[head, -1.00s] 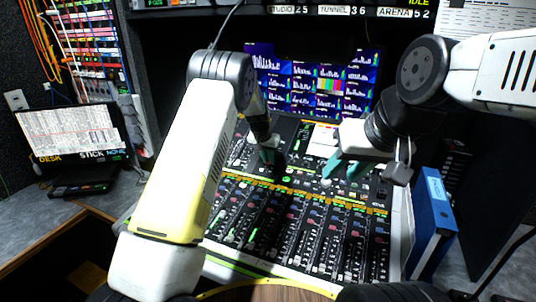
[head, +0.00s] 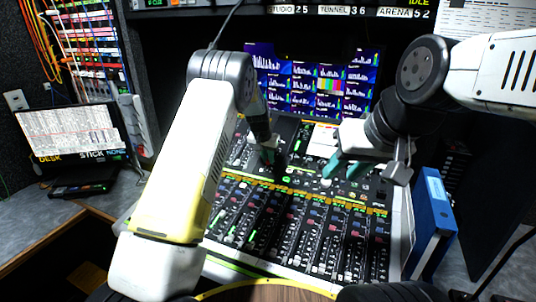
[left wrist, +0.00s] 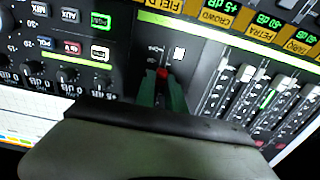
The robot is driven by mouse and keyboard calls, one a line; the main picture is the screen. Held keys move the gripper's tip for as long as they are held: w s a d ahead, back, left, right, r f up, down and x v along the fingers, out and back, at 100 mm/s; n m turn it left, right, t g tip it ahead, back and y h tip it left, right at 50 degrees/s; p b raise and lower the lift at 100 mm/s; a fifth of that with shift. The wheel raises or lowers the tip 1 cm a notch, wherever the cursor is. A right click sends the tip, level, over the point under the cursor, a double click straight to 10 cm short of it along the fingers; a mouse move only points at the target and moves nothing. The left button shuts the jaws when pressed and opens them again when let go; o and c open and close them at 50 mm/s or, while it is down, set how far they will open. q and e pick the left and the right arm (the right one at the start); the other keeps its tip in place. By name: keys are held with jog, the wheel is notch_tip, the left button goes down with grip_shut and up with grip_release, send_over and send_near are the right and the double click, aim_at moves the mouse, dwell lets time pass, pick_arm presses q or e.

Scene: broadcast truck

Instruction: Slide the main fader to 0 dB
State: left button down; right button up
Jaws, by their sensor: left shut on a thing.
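The main fader's red cap (left wrist: 162,73) shows between the green fingertips of my left gripper (left wrist: 160,92) in the left wrist view. The gripper is shut on it. The fader's slot and the scale beside it are mostly hidden by the fingers, so I cannot read the cap's level. In the head view my left gripper (head: 270,156) reaches down to the middle of the mixing console (head: 222,262), and the cap is hidden there. My right gripper (head: 344,168) hangs over the console's right part, its teal fingers apart and nothing seen between them.
A bank of channel faders (left wrist: 262,98) lies right of the main fader in the left wrist view, with knobs (left wrist: 66,75) to the left. A blue binder (head: 432,212) stands at the console's right edge. Monitors (head: 318,82) stand behind, and a laptop (head: 72,135) sits at left.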

dwell(0.4)
pick_arm(q)
jog(key=shift+w+d+r, duration=0.2)
jog(key=shift+w+r, duration=0.05)
jog(key=shift+w, duration=0.25)
jog(key=shift+w+d+r, duration=0.2)
jog(key=shift+w+d, duration=0.05)
jog(key=shift+w, duration=0.3)
jog(key=shift+w+d+r, duration=0.2)
jog(key=shift+w+r, duration=0.05)
jog(key=shift+w, duration=0.25)
jog(key=c, duration=1.4)
grip_release()
jog(key=v, duration=0.7)
jog(key=shift+s+r, duration=0.2)
jog(key=shift+r, duration=0.15)
jog(key=shift+s, duration=0.1)
